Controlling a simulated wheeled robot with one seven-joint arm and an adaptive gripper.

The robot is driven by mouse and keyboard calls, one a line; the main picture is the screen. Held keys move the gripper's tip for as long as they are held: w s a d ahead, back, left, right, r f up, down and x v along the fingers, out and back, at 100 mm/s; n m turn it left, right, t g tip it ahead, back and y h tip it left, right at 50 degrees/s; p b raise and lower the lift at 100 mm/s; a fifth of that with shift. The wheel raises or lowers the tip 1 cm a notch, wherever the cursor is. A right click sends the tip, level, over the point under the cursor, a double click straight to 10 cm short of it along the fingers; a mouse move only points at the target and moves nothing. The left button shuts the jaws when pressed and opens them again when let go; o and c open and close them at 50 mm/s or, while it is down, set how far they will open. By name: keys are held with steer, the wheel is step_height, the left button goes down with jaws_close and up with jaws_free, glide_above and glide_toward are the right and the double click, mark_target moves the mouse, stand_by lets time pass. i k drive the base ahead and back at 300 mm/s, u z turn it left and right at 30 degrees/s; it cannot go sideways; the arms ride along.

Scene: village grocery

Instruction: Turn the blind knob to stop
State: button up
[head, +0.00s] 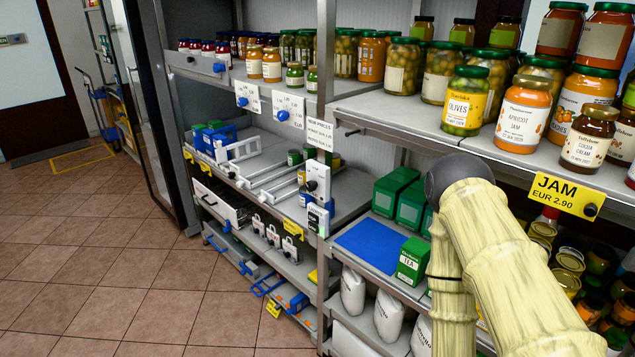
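Several small knobs show in the head view, and I cannot tell which one is the blind knob. A blue knob (283,115) sits on a white plate at the shelf edge, with another blue knob (242,102) to its left. A third blue knob (219,67) is on a grey block on the upper shelf. A black knob (590,210) is at the corner of the yellow jam sign. White boxes with dials (318,180) are fixed to the shelf post. My cream-sleeved arm crosses the lower right; my gripper is not visible.
Glass jars (463,101) crowd the upper right shelf above my arm. Green boxes (412,260) and a blue mat (371,246) are on the shelf beside it. The tiled floor (110,265) at left is clear. A blue trolley (95,95) stands far left.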

mark_target(311, 185)
steer(key=u, duration=0.4)
steer(key=k, duration=0.5)
steer(key=u, duration=1)
steer(key=i, duration=0.65)
steer(key=z, duration=0.65)
steer(key=i, duration=0.55)
steer(key=z, duration=0.5)
